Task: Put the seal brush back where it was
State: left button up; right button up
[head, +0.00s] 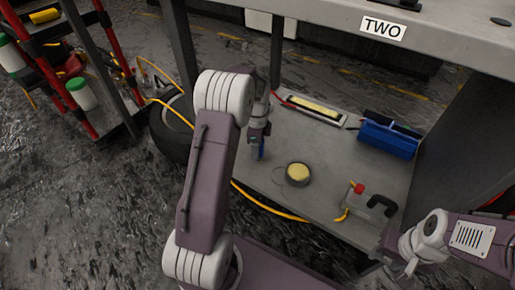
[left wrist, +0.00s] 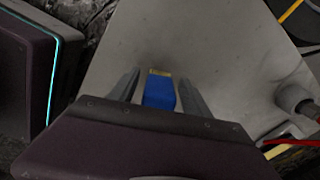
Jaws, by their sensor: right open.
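The seal brush looks to be the blue piece with a pale yellow end (left wrist: 160,92) in the left wrist view. Its blue part also shows in the head view (head: 261,149), low over the grey lower shelf (head: 325,195). My left gripper (left wrist: 159,78) has one finger on each side of it, with a narrow gap at either side, so the fingers look open around it. Whether the brush touches the shelf is hidden. My right gripper (head: 400,260) is open and empty at the lower right of the head view, near the shelf's front edge.
A round tin with yellow contents (head: 298,173), a tray with a yellow bar (head: 312,107), a blue bin (head: 388,138) and a red-capped item (head: 357,190) are on the shelf. The workbench top (head: 440,35) overhangs it. A yellow cable (head: 262,204) runs along the front.

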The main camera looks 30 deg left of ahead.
pick_arm(q)
jog(key=shift+r, duration=0.15)
notch_tip(320, 180, up, 8)
jog(key=p, duration=0.6)
jog(key=shift+s+d+f, duration=0.1)
jog(key=shift+d+f, duration=0.05)
jog(key=shift+f, duration=0.05)
jog(key=s+d+n, duration=0.5)
jog(key=s+n, duration=0.2)
jog(key=s, duration=0.2)
jog(key=s+d+n+t, duration=0.1)
jog(key=s+d+n, duration=0.5)
jog(key=s, duration=0.3)
jog(key=shift+r+n, duration=0.2)
jog(key=shift+n, duration=0.7)
